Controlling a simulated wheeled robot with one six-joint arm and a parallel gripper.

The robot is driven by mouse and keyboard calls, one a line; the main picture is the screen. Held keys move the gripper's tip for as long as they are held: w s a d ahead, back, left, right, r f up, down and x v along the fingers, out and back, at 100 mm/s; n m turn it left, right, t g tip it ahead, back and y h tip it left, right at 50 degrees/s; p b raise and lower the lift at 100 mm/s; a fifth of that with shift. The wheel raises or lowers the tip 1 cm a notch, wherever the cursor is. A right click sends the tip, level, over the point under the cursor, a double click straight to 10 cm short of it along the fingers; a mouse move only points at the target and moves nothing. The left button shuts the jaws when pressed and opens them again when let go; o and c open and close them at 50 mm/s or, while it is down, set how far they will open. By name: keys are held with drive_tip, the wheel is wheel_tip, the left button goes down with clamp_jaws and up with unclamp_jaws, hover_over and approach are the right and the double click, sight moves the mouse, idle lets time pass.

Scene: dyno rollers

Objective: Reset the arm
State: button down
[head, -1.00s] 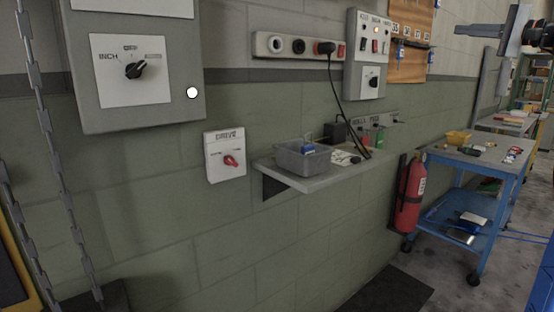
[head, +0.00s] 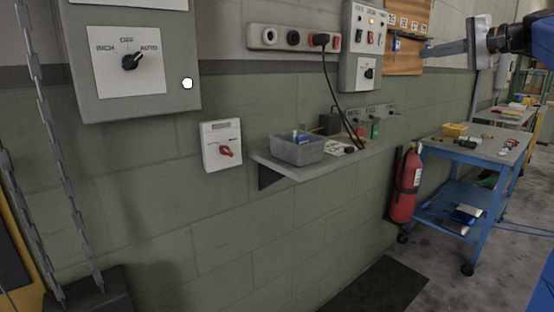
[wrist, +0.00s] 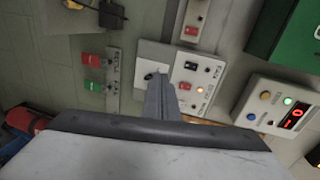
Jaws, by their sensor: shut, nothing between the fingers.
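My gripper (head: 426,50) is at the upper right of the head view, pointing left, with part of my blue and black arm behind it. Its fingers are together and hold nothing. In the wrist view the closed fingers (wrist: 160,98) stick up from the pale gripper body along the bottom. They appear in front of a grey switch box (wrist: 197,78) with an amber light. I cannot tell how far the fingertips are from the wall. That box also shows in the head view (head: 361,50).
A wall shelf (head: 300,173) holds a grey bin (head: 297,151). A red fire extinguisher (head: 405,187) hangs beside a blue workbench cart (head: 484,200). A selector box (head: 130,97) and a chain (head: 45,140) are at left. The wrist view shows a display panel (wrist: 275,107).

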drive_tip(key=s+a+f+n+g+h, duration=0.2)
drive_tip(key=s+a+f, duration=0.65)
drive_tip(key=f, duration=0.25)
drive_tip(key=s+a+f+n+g+h, duration=0.1)
drive_tip(key=s+a+f+g+h, duration=0.15)
drive_tip(key=s+a+f, duration=0.75)
drive_tip(key=s+d+f+n+g+h, duration=0.1)
drive_tip(key=s+f+n+h, duration=0.1)
drive_tip(key=s+f, duration=1)
drive_tip(key=s+d+f+n+g+h, duration=0.2)
drive_tip(key=s+f+n, duration=0.3)
drive_tip(key=s+f, duration=0.6)
wheel_tip(320, 180, down, 7)
drive_tip(key=shift+s+d+r+h, duration=0.1)
drive_tip(key=shift+s+d+h, duration=0.25)
drive_tip(key=shift+h, duration=0.3)
